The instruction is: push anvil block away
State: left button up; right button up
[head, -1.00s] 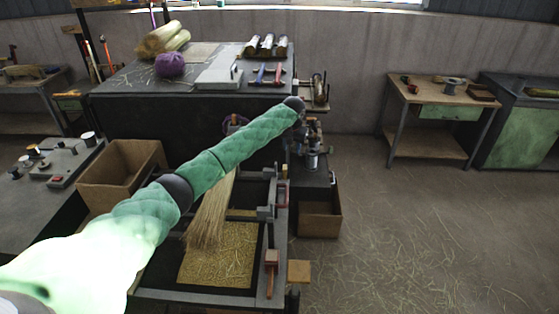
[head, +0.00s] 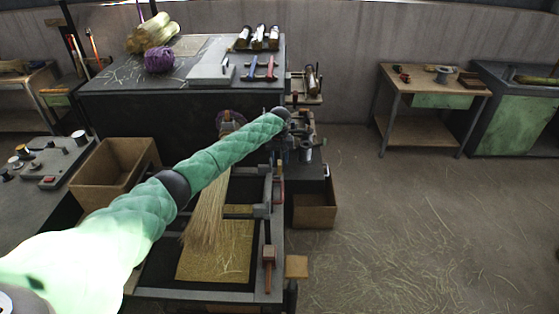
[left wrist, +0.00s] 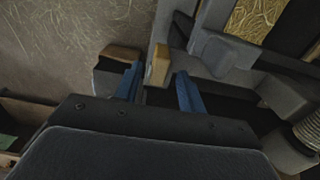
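I cannot say for certain which thing is the anvil block. In the left wrist view, a wood-coloured block (left wrist: 160,62) shows just beyond the gap between my fingers. A dark block with a wooden top (left wrist: 112,77) is beside the left-hand finger. My left gripper (left wrist: 158,92) has two blue fingers, set apart with nothing visibly clamped between them. Contact with either block cannot be told. In the head view, my green left arm reaches across the bench, and its gripper (head: 288,146) is small and dark at the bench's right side. My right gripper is not in view.
A broom head of straw (head: 207,212) lies on the bench frame, over a straw-coloured mat (head: 233,259). A grey clamp part (head: 262,211) and a wooden block (head: 296,267) are at the bench's right edge. An open box (head: 315,211) stands beyond. Floor at right is clear but straw-strewn.

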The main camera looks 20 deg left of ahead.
pick_arm(q)
jog(key=shift+d+f+p, duration=0.1)
jog(key=shift+f+p, duration=0.2)
jog(key=shift+f, duration=0.5)
jog(key=shift+w+f, duration=0.1)
jog(key=shift+f, duration=0.45)
jog(key=shift+c, duration=0.4)
